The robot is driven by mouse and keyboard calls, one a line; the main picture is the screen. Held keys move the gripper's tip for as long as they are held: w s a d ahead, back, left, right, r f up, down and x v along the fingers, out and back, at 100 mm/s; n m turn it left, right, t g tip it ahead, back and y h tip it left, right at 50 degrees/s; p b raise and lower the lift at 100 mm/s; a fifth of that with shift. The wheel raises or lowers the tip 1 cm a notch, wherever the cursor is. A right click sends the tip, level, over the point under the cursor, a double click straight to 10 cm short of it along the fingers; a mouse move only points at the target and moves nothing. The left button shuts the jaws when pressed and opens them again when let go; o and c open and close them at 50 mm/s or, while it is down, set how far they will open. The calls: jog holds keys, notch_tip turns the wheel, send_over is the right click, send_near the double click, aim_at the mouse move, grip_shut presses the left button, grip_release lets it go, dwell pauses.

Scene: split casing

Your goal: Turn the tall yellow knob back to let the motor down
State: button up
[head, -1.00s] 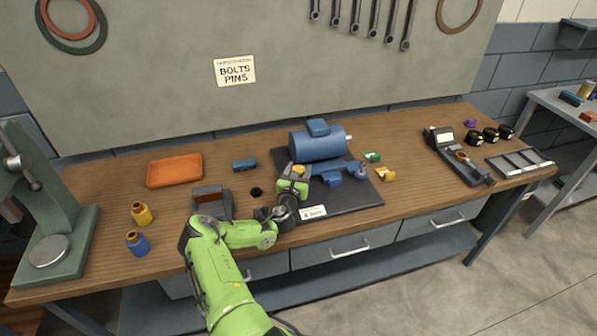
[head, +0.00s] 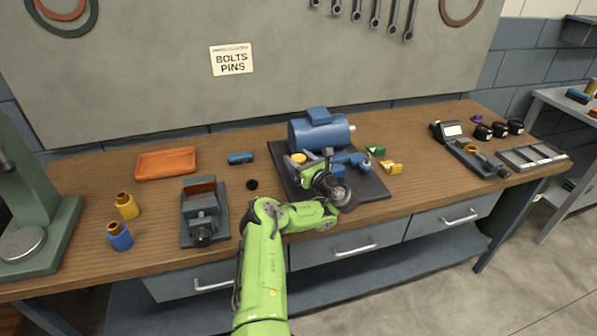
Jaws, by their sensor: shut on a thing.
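The blue motor (head: 318,132) stands at the back of a dark mat (head: 376,188), its shaft pointing right. The yellow knob (head: 298,157) shows its top just in front of the motor's left end. My gripper (head: 302,165) is at the knob from the front right, shut on it. The fingertips and the knob's lower part are largely hidden by my wrist. A blue pump-like part (head: 352,160) sits on the mat to the right of my gripper.
A grey vise (head: 203,211), black ring (head: 252,184), blue cylinder (head: 240,158) and orange tray (head: 166,163) stand left. The front right bench top is clear.

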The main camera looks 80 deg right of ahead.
jog(key=n+t+y+b, duration=0.2)
jog(key=n+y+b, duration=0.1)
jog(key=y, duration=0.1)
jog(key=shift+f+t, duration=0.15)
jog(key=shift+t, duration=0.25)
jog(key=shift+n+t+y+b, duration=0.4)
jog(key=shift+n+y+b, duration=0.4)
jog(key=shift+y, duration=0.3)
jog(key=shift+r+y, duration=0.25)
jog(key=shift+y, duration=0.05)
jog(key=o, duration=0.9)
jog(key=v, duration=1)
jog(key=b+v, duration=0.1)
jog(key=v, duration=0.4)
jog(key=shift+s+a+f, duration=0.1)
jog(key=shift+s+f, duration=0.15)
jog(key=shift+s, duration=0.1)
